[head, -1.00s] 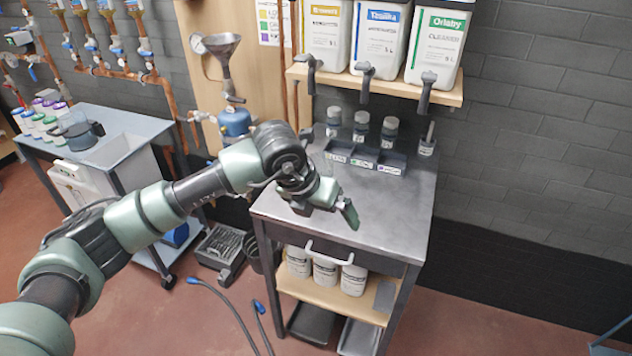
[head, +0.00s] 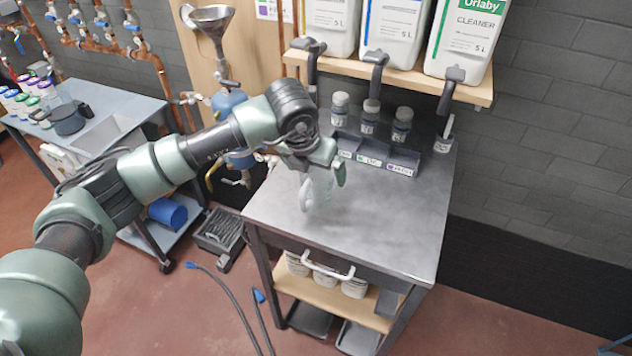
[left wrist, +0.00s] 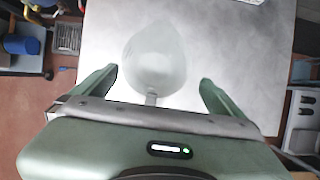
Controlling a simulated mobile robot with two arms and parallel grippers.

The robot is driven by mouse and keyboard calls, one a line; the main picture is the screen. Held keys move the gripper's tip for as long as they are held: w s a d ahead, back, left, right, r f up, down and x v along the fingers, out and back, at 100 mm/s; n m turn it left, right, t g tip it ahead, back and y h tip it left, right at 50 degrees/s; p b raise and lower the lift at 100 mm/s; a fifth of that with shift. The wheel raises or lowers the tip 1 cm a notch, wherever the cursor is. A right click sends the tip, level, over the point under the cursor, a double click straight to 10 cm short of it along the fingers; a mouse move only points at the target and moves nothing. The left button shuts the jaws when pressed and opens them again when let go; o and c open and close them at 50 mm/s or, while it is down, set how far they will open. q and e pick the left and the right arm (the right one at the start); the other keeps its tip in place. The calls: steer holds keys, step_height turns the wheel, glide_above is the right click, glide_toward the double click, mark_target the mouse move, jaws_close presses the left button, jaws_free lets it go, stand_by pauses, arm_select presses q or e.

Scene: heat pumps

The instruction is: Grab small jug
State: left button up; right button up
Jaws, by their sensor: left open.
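The small jug (head: 315,192) is a clear, see-through vessel on the grey metal table, partly behind my left gripper (head: 328,176). In the left wrist view I see the jug (left wrist: 153,60) from above as a pale oval with a narrow handle pointing towards my gripper. My left gripper (left wrist: 158,82) is open. Its two green fingers stand apart on either side of the handle, with the jug's body just beyond and between them. I see no contact between fingers and jug. My right gripper is in neither view.
The metal table (head: 395,235) has free room to the right. A grey holder (head: 385,158) with labelled compartments and several small bottles stands at its back. Above it, a wooden shelf (head: 410,82) carries large canisters with dark taps.

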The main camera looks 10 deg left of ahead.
arm_select(q)
steer(key=x, duration=0.1)
steer(key=p+x, duration=0.1)
steer(key=x, duration=0.1)
steer(key=p+x, duration=0.1)
steer(key=x, duration=0.1)
steer(key=shift+w+a+f, duration=0.1)
steer(key=shift+w+a, duration=0.2)
steer(key=shift+w, duration=0.05)
steer(key=shift+w+f, duration=0.1)
steer(key=shift+f, duration=0.1)
steer(key=c, duration=1.5)
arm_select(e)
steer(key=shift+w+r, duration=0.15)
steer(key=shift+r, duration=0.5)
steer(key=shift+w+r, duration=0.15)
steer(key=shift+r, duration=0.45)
arm_select(q)
steer(key=shift+r, duration=0.15)
